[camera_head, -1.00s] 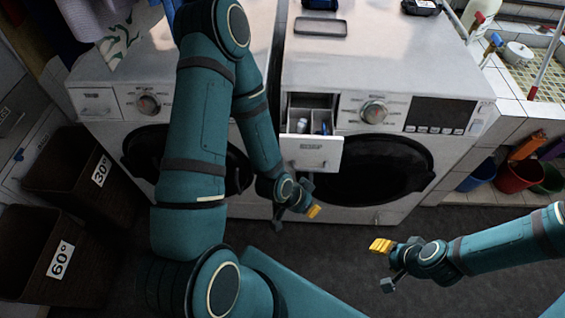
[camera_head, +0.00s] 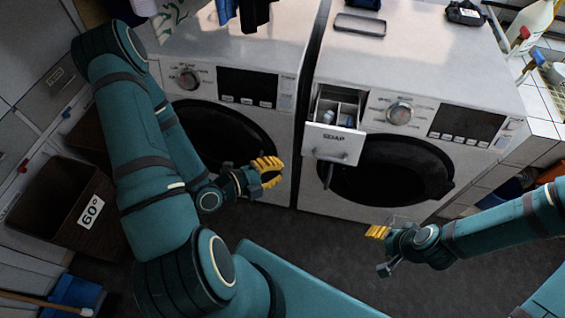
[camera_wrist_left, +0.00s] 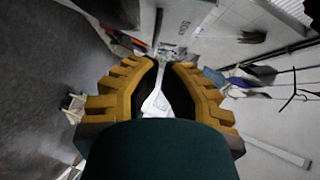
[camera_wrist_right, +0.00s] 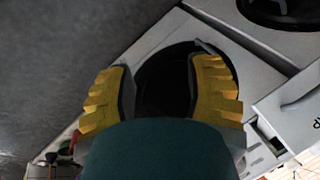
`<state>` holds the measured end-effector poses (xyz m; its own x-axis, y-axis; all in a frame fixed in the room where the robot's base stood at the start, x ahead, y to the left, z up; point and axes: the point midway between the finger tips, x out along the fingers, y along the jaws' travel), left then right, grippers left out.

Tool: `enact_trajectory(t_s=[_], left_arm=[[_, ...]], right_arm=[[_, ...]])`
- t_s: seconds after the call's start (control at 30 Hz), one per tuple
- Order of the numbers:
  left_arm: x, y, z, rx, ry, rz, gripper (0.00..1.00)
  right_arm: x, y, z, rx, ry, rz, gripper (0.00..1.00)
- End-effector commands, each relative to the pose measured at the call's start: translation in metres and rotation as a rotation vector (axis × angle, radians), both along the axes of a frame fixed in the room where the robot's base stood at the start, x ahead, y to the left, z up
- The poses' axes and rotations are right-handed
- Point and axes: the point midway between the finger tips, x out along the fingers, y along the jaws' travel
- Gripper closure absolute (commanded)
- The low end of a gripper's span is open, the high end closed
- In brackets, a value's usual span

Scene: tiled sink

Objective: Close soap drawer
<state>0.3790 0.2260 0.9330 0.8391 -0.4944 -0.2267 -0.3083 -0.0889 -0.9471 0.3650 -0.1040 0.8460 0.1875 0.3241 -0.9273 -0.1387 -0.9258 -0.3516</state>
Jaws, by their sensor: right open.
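The soap drawer (camera_head: 334,143) is white, labelled SOAP, and sticks out of the right washing machine (camera_head: 405,85) at its upper left, with its compartments showing. Its labelled front also shows at the right edge of the right wrist view (camera_wrist_right: 290,108). My left gripper (camera_head: 272,172) is left of and below the drawer, apart from it, in front of the left machine. Its fingertips leave a narrow gap with nothing held. My right gripper (camera_head: 376,243) is open and empty, below and right of the drawer, near the machine's lower front.
The left washing machine (camera_head: 235,55) stands beside the right one. The right machine's round door (camera_head: 385,170) is below the drawer. A brown bin marked 60° (camera_head: 50,200) is at left. A dark tray (camera_head: 360,25) lies on the right machine. Floor between the arms is clear.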

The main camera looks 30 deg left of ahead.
Motion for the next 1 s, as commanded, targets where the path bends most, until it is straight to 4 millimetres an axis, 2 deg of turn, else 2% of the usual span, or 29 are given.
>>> enact_trajectory(t_s=[0.1,0.4,0.73,0.9,1.0], left_arm=[[0.016,-0.01,-0.009,0.0,-0.001,-0.004,1.0],[0.051,-0.031,-0.019,0.0,-0.001,-0.003,1.0],[0.072,-0.043,-0.025,0.0,0.001,-0.002,1.0],[0.091,-0.038,-0.03,0.0,0.0,0.001,1.0],[0.1,-0.035,-0.031,0.0,0.004,0.001,1.0]], right_arm=[[-0.001,0.001,-0.018,-0.002,0.002,0.0,0.48],[-0.01,0.003,-0.053,0.002,0.024,0.017,0.48],[-0.022,0.005,-0.088,0.008,0.049,0.038,0.48],[-0.02,0.005,-0.102,0.007,0.047,0.039,0.48],[-0.02,0.005,-0.099,0.007,0.047,0.039,0.48]])
